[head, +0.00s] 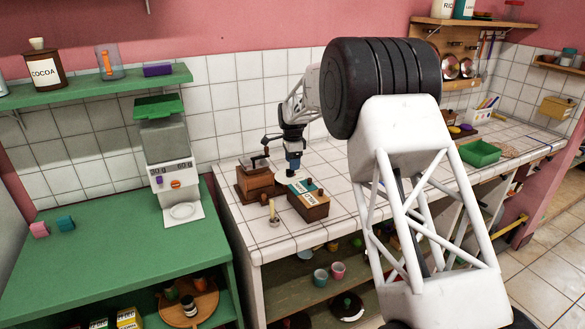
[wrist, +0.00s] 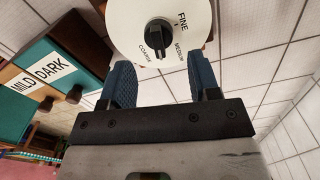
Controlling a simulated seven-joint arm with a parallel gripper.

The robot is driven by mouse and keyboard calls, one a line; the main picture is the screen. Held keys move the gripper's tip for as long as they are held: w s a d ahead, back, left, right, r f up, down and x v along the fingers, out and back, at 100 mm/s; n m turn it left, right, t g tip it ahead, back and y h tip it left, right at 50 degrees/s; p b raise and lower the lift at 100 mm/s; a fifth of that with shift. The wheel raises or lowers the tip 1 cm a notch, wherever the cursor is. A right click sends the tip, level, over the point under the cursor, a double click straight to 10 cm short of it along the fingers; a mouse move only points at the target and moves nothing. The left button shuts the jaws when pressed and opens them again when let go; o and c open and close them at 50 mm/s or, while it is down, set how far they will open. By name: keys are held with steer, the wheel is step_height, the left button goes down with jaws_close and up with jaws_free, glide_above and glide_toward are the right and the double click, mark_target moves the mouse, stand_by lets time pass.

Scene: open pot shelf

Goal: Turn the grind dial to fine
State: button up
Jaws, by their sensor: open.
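The grind dial (wrist: 125,22) is a white disc marked FINE, MEDIUM and COARSE, at the top of the wrist view. Its black knob (wrist: 159,32) stands at the disc's centre; I cannot tell surely which mark it points to. My gripper (wrist: 162,66) is open, its two blue fingers spread either side of the dial's lower edge, with nothing between them. The knob lies beyond the fingertips. In the head view my gripper (head: 293,167) hangs over the white counter beside a wooden grinder (head: 256,184) with a crank; the dial is mostly hidden there.
A wooden box with MILD and DARK drawers (head: 308,205) stands close to my gripper, also at left in the wrist view (wrist: 45,75). A small brush-like item (head: 273,214) stands in front. A green tray (head: 479,153) lies farther right.

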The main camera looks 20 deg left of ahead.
mark_target(290, 172)
steer(key=shift+r, duration=1.95)
steer(key=shift+o, duration=0.2)
steer(key=shift+w+d+f+g+y, duration=0.1)
steer(key=shift+w+d+g+y, duration=0.15)
steer(key=shift+g+y, duration=0.3)
steer(key=shift+w+d+g+y, duration=0.2)
steer(key=shift+d+g+y, duration=0.15)
steer(key=shift+y, duration=0.35)
steer(key=shift+w+d+f+g+y, duration=0.1)
steer(key=shift+w+d+g+y, duration=0.1)
steer(key=shift+d+g+y, duration=0.35)
steer(key=shift+a, duration=0.15)
steer(key=shift+x, duration=3.9)
steer(key=shift+w, duration=0.1)
